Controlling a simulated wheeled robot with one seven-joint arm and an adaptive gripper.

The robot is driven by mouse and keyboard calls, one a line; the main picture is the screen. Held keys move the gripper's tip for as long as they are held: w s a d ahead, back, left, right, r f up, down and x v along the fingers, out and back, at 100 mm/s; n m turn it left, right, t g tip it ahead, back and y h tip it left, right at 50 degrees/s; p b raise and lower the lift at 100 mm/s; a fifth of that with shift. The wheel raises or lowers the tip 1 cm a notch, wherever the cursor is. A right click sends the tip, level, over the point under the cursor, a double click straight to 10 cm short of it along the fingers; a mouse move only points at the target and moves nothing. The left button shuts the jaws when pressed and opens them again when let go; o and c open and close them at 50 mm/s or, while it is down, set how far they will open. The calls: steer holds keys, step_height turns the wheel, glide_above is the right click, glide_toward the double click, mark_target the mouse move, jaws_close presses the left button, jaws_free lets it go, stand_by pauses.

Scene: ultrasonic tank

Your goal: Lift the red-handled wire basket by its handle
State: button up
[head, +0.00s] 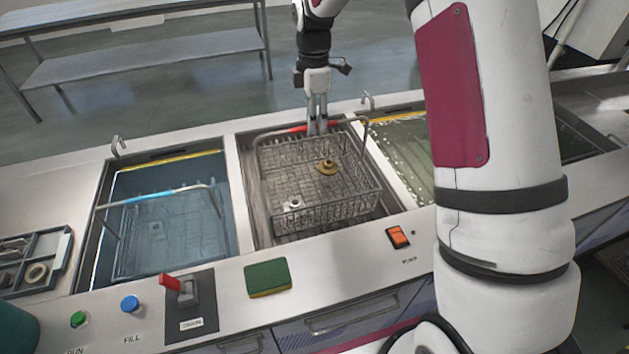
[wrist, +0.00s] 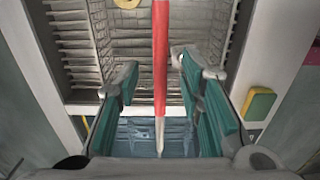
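The wire basket (head: 372,185) with the red handle stands in the middle tank, its handle raised. The red grip (head: 288,131) runs along the far side of the basket, with a brass-coloured part (head: 328,167) and a small pale part (head: 294,205) inside. My gripper (head: 317,131) points down at the red grip. In the wrist view the red grip (wrist: 160,60) passes between the two fingers of my gripper (wrist: 161,80), with a gap on each side. The fingers are apart and nothing is clamped.
The left tank (head: 228,200) holds another basket with a blue grip (head: 150,196) in bluish liquid. A right tank (head: 402,150) is partly hidden by my arm. On the front ledge are a green sponge (head: 267,278), an orange switch (head: 398,237) and a red lever (head: 171,283).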

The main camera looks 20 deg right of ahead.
steer(key=shift+f, duration=1.45)
steer(key=shift+c, duration=0.6)
jaws_close()
steer(key=shift+r, duration=0.1)
